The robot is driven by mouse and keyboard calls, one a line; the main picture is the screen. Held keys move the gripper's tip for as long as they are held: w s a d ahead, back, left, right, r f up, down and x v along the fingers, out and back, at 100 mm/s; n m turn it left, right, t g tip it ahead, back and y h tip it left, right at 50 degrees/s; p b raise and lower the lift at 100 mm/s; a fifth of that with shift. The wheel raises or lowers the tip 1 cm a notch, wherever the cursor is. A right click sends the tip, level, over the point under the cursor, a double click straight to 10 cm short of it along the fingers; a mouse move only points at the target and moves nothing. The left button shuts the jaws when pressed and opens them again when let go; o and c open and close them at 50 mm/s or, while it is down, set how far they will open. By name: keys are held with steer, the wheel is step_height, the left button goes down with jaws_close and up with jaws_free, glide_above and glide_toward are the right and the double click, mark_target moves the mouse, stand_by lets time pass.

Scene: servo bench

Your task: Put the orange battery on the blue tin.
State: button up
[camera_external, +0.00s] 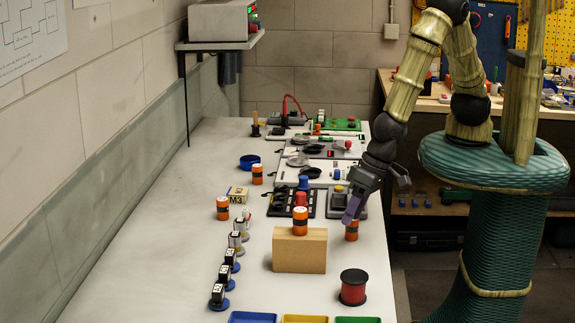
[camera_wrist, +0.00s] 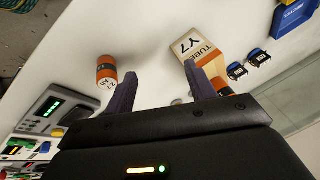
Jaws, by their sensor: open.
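Several orange-and-black batteries stand on the bench. One battery (camera_external: 351,231) is right under my gripper (camera_external: 350,213); another battery (camera_external: 300,222) stands on a wooden block (camera_external: 300,256). Two more, a nearer battery (camera_external: 222,209) and a farther battery (camera_external: 257,175), stand by the wall side. The blue tin (camera_external: 250,161) is low and round, farther back on the left. In the wrist view my gripper (camera_wrist: 161,86) is open, with nothing seen held. A battery (camera_wrist: 106,70) shows left of the left finger. Another orange piece (camera_wrist: 219,86) is partly hidden behind the right finger.
A red spool (camera_external: 353,288) stands front right, and blue (camera_external: 253,318), yellow and green trays line the front edge. Several small servos on blue bases (camera_external: 218,298) stand at left. Circuit boards and devices crowd the back right.

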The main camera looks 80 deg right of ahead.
mark_target(352, 226)
steer(key=d+r+n+g+h, duration=0.1)
steer(key=d+r+n+g, duration=0.1)
steer(key=d+r+g, duration=0.2)
steer(key=d+r, duration=0.3)
steer(key=r, duration=0.2)
steer(key=shift+h, duration=0.3)
steer(key=shift+d+r, duration=0.1)
step_height(352, 226, down, 12)
steer(key=shift+f, duration=0.15)
steer(key=shift+f, duration=0.1)
steer(key=shift+d+f+p, duration=0.2)
steer(key=shift+f+p, duration=0.15)
steer(key=shift+f, duration=0.9)
steer(key=shift+d+f+p, duration=0.15)
steer(key=shift+f+p, duration=0.15)
steer(key=shift+f, duration=0.95)
